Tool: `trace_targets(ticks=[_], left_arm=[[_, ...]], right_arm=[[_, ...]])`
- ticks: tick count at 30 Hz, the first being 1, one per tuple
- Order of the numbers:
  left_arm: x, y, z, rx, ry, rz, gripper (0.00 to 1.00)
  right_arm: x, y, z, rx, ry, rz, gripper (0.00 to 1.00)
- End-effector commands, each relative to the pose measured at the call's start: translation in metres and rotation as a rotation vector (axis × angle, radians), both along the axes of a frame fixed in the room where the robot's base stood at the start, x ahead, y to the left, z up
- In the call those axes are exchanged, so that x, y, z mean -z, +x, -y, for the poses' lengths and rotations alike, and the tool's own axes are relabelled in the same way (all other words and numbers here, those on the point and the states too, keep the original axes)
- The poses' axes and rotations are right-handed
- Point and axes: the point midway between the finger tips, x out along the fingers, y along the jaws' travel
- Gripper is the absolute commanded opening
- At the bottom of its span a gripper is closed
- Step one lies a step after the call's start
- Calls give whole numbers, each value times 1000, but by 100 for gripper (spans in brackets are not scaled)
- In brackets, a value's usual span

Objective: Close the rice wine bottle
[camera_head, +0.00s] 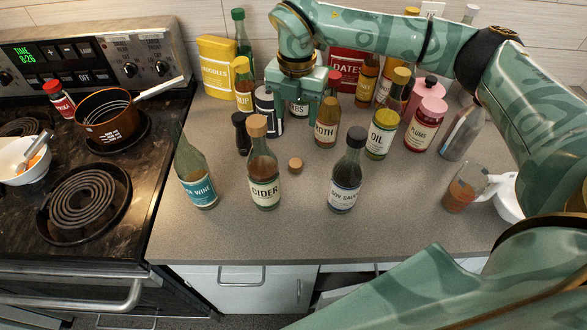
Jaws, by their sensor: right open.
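The rice wine bottle (198,175), green with a teal label, stands upright at the counter's left edge. Its neck shows no stopper. A small cork (295,165) lies on the counter between the cider bottle (263,170) and the soy sauce bottle (346,175). My right gripper (296,112) points down with its fingers apart and nothing visibly held. In the picture it is above the cork, in front of the back row of bottles; its exact height over the counter is hard to tell. My left gripper is not in view.
Several bottles and jars, including the oil bottle (382,135), crowd the back. A measuring cup (465,188) and white bowl stand at right. The stove with a copper pan (108,118) is left. The front counter (300,235) is clear.

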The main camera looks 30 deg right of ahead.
Motion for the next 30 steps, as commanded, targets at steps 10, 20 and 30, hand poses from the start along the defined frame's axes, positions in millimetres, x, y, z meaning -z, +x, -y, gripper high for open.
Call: trace_targets(ticks=[10, 20, 30], left_arm=[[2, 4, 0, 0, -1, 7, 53], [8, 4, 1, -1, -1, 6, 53], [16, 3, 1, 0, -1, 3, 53]], right_arm=[[3, 0, 0, 0, 1, -1, 56], [50, -1, 0, 0, 0, -6, 56], [109, 0, 0, 0, 0, -3, 56]])
